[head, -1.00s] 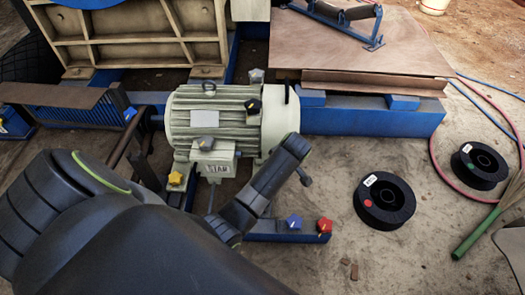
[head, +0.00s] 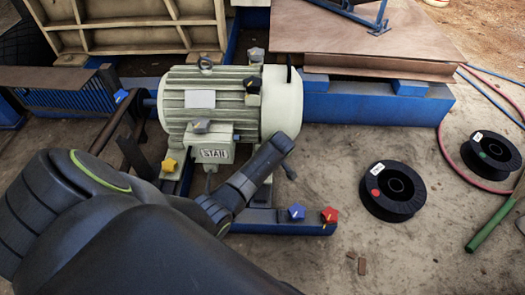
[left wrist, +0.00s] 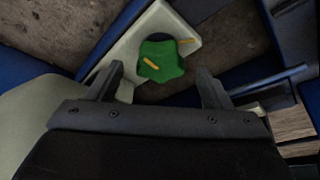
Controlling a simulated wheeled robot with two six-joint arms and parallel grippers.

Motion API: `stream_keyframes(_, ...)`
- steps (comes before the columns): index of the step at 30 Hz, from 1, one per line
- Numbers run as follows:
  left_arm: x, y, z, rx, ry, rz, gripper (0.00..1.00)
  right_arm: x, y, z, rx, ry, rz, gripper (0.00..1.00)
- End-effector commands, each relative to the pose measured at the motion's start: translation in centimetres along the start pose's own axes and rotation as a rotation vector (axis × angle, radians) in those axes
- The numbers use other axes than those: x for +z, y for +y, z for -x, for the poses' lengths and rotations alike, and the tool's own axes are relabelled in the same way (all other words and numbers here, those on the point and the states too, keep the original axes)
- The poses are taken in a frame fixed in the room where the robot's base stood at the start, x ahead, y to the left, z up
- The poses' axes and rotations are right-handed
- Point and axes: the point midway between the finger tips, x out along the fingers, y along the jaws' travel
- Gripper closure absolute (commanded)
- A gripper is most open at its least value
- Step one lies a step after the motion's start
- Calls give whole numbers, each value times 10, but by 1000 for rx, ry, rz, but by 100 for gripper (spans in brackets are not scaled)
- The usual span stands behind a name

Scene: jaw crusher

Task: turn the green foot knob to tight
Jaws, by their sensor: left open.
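The green star-shaped knob (left wrist: 162,62) shows in the left wrist view, on a pale foot plate (left wrist: 182,22). In the head view the pale green motor (head: 225,108) stands behind my left forearm, and the green knob is hidden. My right gripper is not in view.
A yellow knob (head: 169,165), a blue knob (head: 296,211) and a red knob (head: 329,215) sit around the motor's base. Black spools (head: 391,191) and a pink hose (head: 447,150) lie on the ground at right. Open ground lies at front right.

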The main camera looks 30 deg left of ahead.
Motion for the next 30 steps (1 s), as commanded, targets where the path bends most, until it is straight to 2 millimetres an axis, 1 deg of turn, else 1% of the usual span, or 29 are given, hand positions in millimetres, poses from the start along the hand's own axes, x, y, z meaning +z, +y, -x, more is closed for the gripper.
stream_keyframes(1, 1, 0, -10, -1, 0, 0, 26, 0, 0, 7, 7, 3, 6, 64)
stream_keyframes(6, 0, 0, -20, 0, 1, 0, 26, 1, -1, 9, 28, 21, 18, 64)
stream_keyframes(16, 0, 0, -22, 0, 0, 0, 26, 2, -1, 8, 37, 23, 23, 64)
stream_keyframes(17, 0, 0, -22, 0, 0, 0, 28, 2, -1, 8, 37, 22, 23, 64)
stream_keyframes(24, 0, 0, -22, 0, 0, 0, 59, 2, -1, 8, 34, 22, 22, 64)
stream_keyframes(27, 0, 0, -22, 0, 0, 0, 71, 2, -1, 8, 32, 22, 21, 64)
stream_keyframes(30, 0, 0, -21, 0, 0, -2, 71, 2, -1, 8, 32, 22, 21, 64)
